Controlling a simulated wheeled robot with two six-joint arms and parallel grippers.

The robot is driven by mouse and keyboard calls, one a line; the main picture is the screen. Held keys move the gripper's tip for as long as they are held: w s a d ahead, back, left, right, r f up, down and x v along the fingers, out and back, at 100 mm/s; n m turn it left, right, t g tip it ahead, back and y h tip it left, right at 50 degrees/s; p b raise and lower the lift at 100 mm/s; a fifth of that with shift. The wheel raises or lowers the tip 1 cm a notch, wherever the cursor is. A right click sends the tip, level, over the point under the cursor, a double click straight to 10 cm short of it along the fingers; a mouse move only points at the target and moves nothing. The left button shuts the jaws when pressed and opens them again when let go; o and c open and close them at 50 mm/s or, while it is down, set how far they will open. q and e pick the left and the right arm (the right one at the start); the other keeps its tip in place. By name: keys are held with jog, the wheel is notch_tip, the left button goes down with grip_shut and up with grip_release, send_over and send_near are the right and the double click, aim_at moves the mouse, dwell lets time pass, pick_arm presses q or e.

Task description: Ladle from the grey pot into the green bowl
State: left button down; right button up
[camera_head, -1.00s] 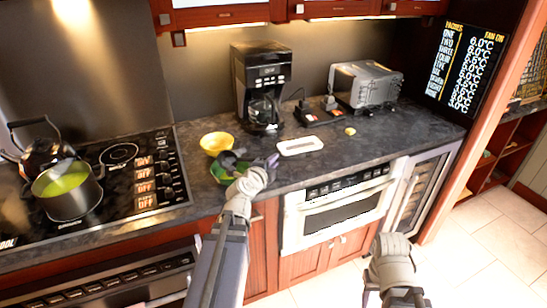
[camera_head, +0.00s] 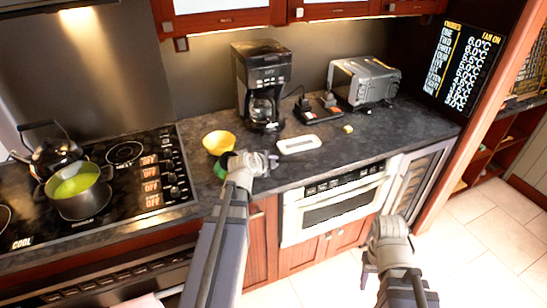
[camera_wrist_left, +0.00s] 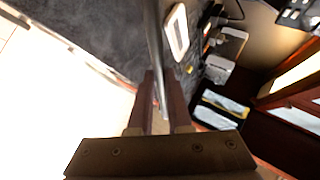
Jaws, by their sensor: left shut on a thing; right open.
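The grey pot (camera_head: 84,203) stands on the stove with green-yellow contents. The green bowl (camera_head: 220,170) is on the counter at the stove's right, mostly hidden behind my left wrist. My left gripper (camera_head: 270,161) is over the counter just right of the bowl. In the left wrist view its fingers (camera_wrist_left: 160,108) are shut on a thin grey rod, which looks like the ladle's handle (camera_wrist_left: 153,40). The ladle's bowl end is hidden. My right gripper (camera_head: 366,272) is open and empty, low in front of the cabinets, away from the counter.
A yellow bowl (camera_head: 218,142) stands behind the green bowl. A black kettle (camera_head: 55,158) is behind the pot. A coffee maker (camera_head: 262,85), white tray (camera_head: 299,145) and toaster oven (camera_head: 366,82) stand further right. The counter front at right is clear.

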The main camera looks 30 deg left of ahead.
pick_arm(q)
jog(key=g+p, duration=0.2)
jog(key=r+n+g+h+p, duration=0.1)
jog(key=g+p, duration=0.1)
jog(key=p, duration=0.1)
jog(key=g+h+p, duration=0.1)
jog(key=g+p, duration=0.1)
jog(key=p, duration=0.1)
jog(key=shift+w+a+r+n, duration=0.1)
jog(key=shift+w+r+n, duration=0.15)
jog(key=shift+r+n, duration=0.1)
jog(key=shift+r+g+h+p, duration=0.15)
jog(key=shift+g+h+p, duration=0.55)
jog(key=shift+g, duration=0.3)
jog(key=shift+s+n+g+h, duration=0.25)
jog(key=shift+s+g+h, duration=0.05)
jog(key=shift+g, duration=0.3)
